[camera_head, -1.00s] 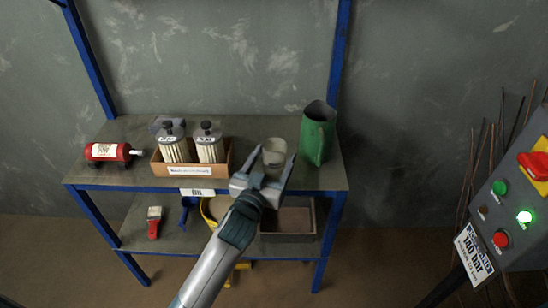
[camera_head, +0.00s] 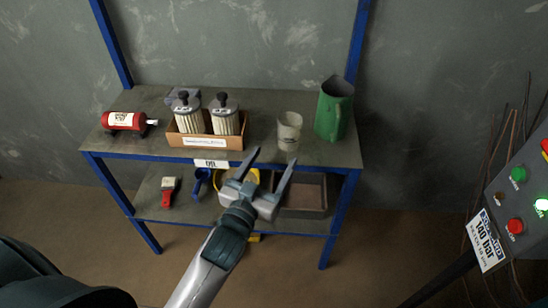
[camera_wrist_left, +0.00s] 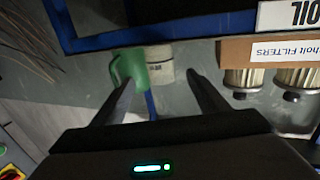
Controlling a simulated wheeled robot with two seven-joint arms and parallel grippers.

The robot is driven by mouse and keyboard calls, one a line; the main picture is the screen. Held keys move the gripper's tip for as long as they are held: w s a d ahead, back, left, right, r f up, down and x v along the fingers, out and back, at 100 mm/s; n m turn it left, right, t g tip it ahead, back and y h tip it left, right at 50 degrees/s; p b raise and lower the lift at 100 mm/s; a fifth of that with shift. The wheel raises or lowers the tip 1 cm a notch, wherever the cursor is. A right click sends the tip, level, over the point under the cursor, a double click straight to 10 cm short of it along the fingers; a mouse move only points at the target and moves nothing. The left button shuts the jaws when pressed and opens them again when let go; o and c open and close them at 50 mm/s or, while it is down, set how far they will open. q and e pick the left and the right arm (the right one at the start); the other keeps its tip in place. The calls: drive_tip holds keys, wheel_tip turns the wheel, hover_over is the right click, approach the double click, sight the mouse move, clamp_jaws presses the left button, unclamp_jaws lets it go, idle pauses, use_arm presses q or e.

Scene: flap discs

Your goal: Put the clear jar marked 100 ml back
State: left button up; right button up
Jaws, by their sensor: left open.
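The clear, whitish jar (camera_head: 289,131) stands upright on the top shelf, just left of the green jug. It has a small dark marking that I cannot read. My left gripper (camera_head: 272,157) is open and empty, in front of the shelf's front edge, with its fingers pointing toward the jar but apart from it. In the left wrist view the jar (camera_wrist_left: 160,66) shows beyond and between the open fingers (camera_wrist_left: 164,82). My right gripper is not in view.
A green jug (camera_head: 333,110) stands close right of the jar. A cardboard box (camera_head: 208,142) with two filters sits to its left, and a red bottle (camera_head: 130,121) lies further left. A control panel (camera_head: 510,205) stands at the right.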

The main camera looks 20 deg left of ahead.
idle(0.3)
use_arm(q)
drive_tip(key=s+a+f+g, duration=0.1)
drive_tip(key=s+f+g, duration=0.3)
drive_tip(key=f, duration=0.6)
drive_tip(key=s+a+f+g, duration=0.1)
drive_tip(key=s+f+g, duration=0.25)
drive_tip(key=f, duration=0.65)
drive_tip(key=s+f+g, duration=0.4)
drive_tip(key=s+f, duration=0.3)
drive_tip(key=s, duration=0.3)
drive_tip(key=s+f+m+g, duration=0.1)
drive_tip(key=s+f+g, duration=0.2)
drive_tip(key=s+f, duration=0.4)
drive_tip(key=s, duration=0.3)
drive_tip(key=shift+f+m+g, duration=0.3)
drive_tip(key=shift+f+g, duration=0.05)
drive_tip(key=shift+f, duration=0.05)
